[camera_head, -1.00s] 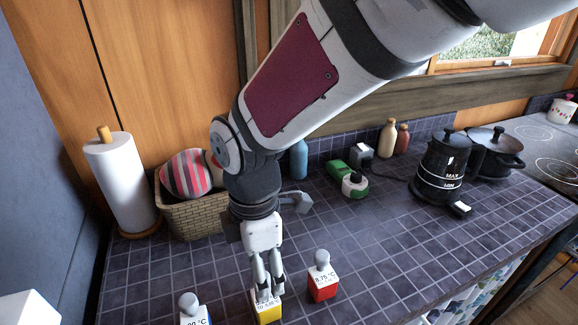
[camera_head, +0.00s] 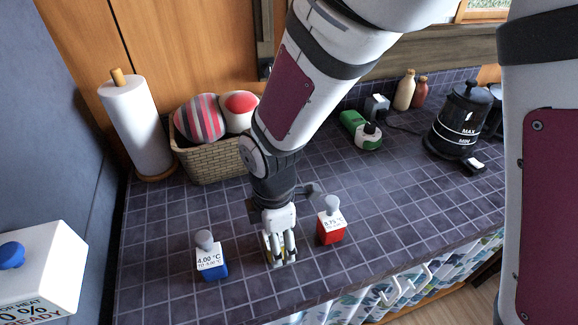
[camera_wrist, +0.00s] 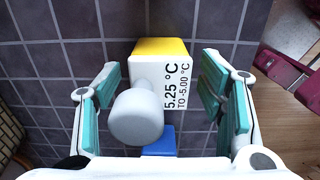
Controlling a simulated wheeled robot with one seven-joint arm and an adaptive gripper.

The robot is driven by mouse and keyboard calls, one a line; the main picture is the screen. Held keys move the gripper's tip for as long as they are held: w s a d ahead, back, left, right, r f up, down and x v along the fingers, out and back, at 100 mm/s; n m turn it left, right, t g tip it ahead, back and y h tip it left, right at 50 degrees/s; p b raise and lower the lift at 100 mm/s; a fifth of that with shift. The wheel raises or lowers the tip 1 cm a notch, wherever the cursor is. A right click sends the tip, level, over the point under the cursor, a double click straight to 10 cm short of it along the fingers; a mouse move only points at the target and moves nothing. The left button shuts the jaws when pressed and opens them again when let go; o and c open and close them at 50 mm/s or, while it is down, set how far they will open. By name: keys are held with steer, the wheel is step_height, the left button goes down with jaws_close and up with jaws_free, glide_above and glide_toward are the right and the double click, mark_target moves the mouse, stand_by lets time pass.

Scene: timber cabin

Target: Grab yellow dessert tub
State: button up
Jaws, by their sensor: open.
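The yellow dessert tub (camera_wrist: 146,47) is a small block with a white labelled top, a yellow side and a round grey knob. In the wrist view it sits between my gripper's (camera_wrist: 158,88) spread teal-padded fingers, with a visible gap on each side. My gripper (camera_head: 280,260) is open and points down over the counter in the head view. There its fingers hide most of the yellow tub.
A blue tub (camera_head: 214,271) stands to the left and a red tub (camera_head: 331,235) close on the right. Behind are a basket (camera_head: 212,165), paper towel roll (camera_head: 138,125) and black kettle (camera_head: 457,125). A white box (camera_head: 50,265) is at far left.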

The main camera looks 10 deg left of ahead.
steer(key=c, duration=1.3)
steer(key=shift+r, duration=0.85)
steer(key=shift+s+d+r, duration=0.1)
steer(key=shift+s+r, duration=0.05)
steer(key=shift+r, duration=0.35)
steer(key=shift+s+d+r, duration=0.1)
steer(key=shift+s+r, duration=0.05)
steer(key=shift+r, duration=0.35)
steer(key=s+d+r+p, duration=0.1)
steer(key=s+d, duration=0.3)
steer(key=s, duration=0.5)
steer(key=shift+d, duration=0.4)
steer(key=shift+s+d+r+p, duration=0.1)
steer(key=shift+s+r+p, duration=0.1)
steer(key=shift+p, duration=0.8)
